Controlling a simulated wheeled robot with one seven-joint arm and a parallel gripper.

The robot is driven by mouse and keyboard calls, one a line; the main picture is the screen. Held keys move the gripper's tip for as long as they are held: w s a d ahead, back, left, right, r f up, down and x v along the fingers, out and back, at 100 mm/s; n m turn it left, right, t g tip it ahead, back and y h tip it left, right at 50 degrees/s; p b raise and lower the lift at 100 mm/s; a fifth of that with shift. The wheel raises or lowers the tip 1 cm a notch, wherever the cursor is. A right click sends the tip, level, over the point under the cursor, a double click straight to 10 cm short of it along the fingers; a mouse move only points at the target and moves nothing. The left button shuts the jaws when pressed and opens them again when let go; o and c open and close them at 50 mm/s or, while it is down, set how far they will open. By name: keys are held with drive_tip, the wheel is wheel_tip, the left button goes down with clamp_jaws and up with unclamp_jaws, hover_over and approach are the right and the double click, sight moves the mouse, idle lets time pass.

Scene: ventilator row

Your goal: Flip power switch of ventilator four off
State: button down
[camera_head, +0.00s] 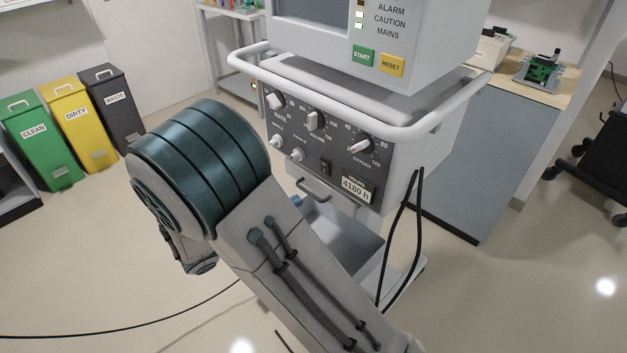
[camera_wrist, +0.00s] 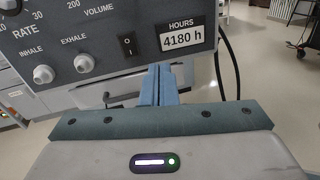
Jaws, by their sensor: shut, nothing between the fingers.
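A ventilator (camera_head: 400,175) stands in the middle of the head view, with a grey front panel of knobs and a label reading 4180 h; no number four shows on it. Its black power rocker switch (camera_head: 326,167) is low on the panel, left of the label. In the wrist view the switch (camera_wrist: 127,45) is upper left of my fingertips; which side is pressed I cannot tell. My gripper (camera_wrist: 160,70) is shut and empty, its blue fingers together below the panel's lower edge, right of the switch. In the head view my arm hides most of the gripper.
A white rail (camera_head: 370,128) runs around the ventilator above the panel, and a handle (camera_head: 313,189) sits below the switch. Black cables (camera_head: 414,230) hang at its right. Green, yellow and dark bins (camera_head: 75,115) stand at the left. A workbench (camera_head: 480,150) is behind right.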

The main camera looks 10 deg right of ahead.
sight(324, 164)
drive_tip(key=a+n+t, duration=0.1)
drive_tip(key=w+a+f+n+t, duration=0.1)
drive_tip(key=a+t, duration=0.1)
drive_tip(key=a, duration=0.1)
drive_tip(key=shift+w+f+n+b, duration=0.25)
drive_tip(key=shift+f+n+b, duration=0.05)
drive_tip(key=shift+n, duration=0.1)
drive_tip(key=x, duration=1.4)
drive_tip(key=shift+r+b, duration=0.1)
drive_tip(key=shift+b, duration=0.3)
drive_tip(key=shift+w, duration=0.1)
drive_tip(key=shift+a, duration=0.1)
